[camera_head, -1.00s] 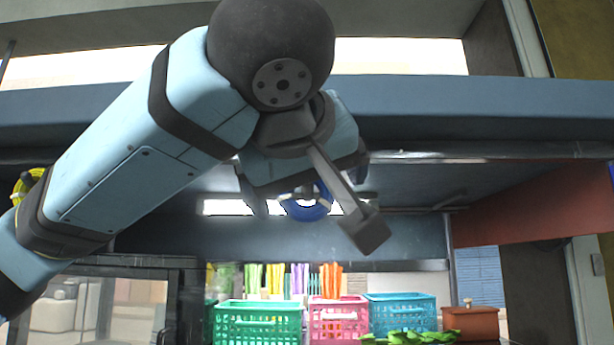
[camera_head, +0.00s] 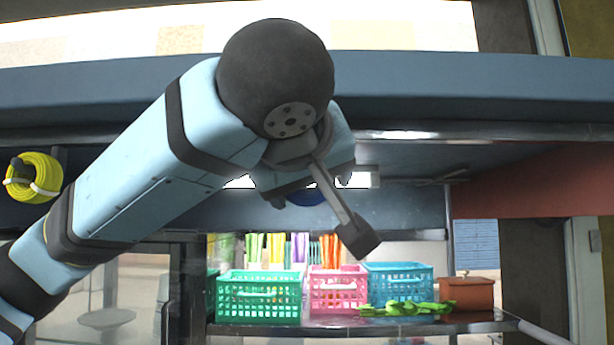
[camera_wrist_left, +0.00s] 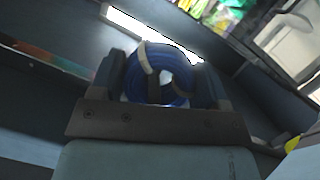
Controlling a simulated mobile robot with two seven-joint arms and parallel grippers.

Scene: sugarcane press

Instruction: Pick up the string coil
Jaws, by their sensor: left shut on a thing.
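The string coil is a blue ring. In the head view only part of the blue coil (camera_head: 306,196) shows, below my left wrist, with the rest hidden by the arm. In the left wrist view the blue coil (camera_wrist_left: 172,66) sits between the two dark fingers of my left gripper (camera_wrist_left: 165,80), which is shut on it. Light-coloured bands cross the coil. In the head view my left gripper (camera_head: 306,186) is mostly hidden behind its own wrist. My right gripper does not show.
A yellow coil (camera_head: 33,177) hangs at the far left. Green (camera_head: 258,308), pink (camera_head: 338,297) and blue (camera_head: 400,288) baskets stand on a counter below. A brown box (camera_head: 467,294) and green leaves (camera_head: 408,309) are at the right. A blue-grey beam (camera_head: 480,100) runs above.

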